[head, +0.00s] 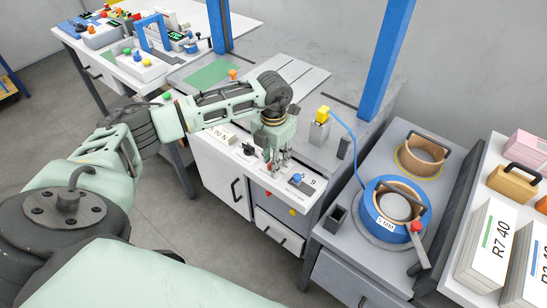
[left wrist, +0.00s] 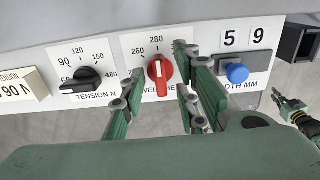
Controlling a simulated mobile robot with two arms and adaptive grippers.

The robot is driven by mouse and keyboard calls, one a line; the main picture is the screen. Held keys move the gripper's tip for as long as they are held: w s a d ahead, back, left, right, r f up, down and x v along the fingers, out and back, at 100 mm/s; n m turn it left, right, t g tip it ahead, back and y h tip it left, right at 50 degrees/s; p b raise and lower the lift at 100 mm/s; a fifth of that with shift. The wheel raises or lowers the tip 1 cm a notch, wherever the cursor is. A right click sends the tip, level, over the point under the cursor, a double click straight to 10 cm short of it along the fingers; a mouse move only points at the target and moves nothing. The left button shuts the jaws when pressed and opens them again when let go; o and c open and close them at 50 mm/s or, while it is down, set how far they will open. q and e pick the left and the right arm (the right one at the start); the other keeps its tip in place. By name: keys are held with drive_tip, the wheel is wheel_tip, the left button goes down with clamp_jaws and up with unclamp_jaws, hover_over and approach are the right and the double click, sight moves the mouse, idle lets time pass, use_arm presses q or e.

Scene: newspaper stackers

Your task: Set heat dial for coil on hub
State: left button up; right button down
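The red heat dial (left wrist: 160,72) sits on the white panel in the left wrist view, with 260 and 280 beside it. Its white mark points up, roughly toward 280; its label is partly hidden by my fingers. My left gripper (left wrist: 160,68) is open, with one finger on each side of the dial; contact is unclear. In the head view my left gripper (head: 279,164) hides the dial. The blue coil (head: 372,205) lies on its hub at the right, with a "5 MM" tag (head: 386,224). My right gripper (left wrist: 290,106) shows small at the right of the left wrist view.
A black tension dial (left wrist: 81,80) is left of the red dial. A blue knob (left wrist: 237,73) with a "5 9" display is to its right. A blue post (head: 389,60) rises behind the bench.

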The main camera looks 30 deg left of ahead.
use_arm(q)
clamp_jaws()
idle(0.5)
drive_tip(key=n, duration=0.8)
drive_tip(key=shift+n, duration=0.3)
idle(0.3)
